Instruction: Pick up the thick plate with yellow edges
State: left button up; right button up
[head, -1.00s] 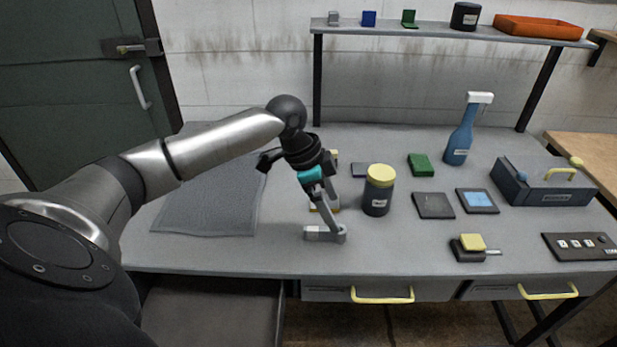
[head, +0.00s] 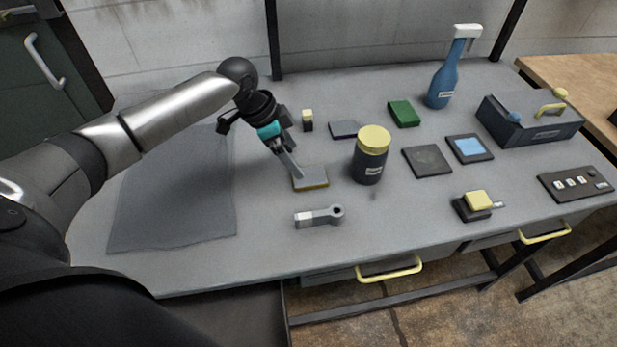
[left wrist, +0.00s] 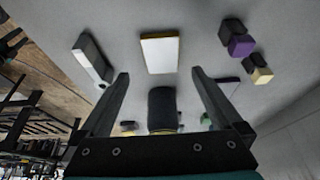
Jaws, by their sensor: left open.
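The thick plate (head: 312,182) with yellow edges lies flat on the grey table, left of the dark jar, in the head view. Its top is pale grey and its yellow edge shows at the front. In the left wrist view the plate (left wrist: 159,55) lies beyond my fingertips, about midway between them. My left gripper (head: 295,172) hangs above the plate from the upper left, and one finger covers part of it. The left wrist view shows its two fingers (left wrist: 160,72) spread with nothing between them. My right gripper is not in view.
The dark jar (head: 370,162) with a yellow lid stands close right of the plate. A grey lever (head: 320,216) lies in front of it. A small yellow-topped block (head: 307,120) and a flat dark piece (head: 344,129) lie behind. A grey mat (head: 175,200) lies left.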

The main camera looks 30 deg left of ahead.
aim_at(309, 176)
pick_arm(q)
jog(key=b+x, duration=0.1)
jog(key=x, duration=0.6)
jog(key=shift+w+f, duration=0.2)
jog(key=shift+f, duration=0.15)
grip_shut()
dwell(0.6)
jog(key=shift+r, duration=0.15)
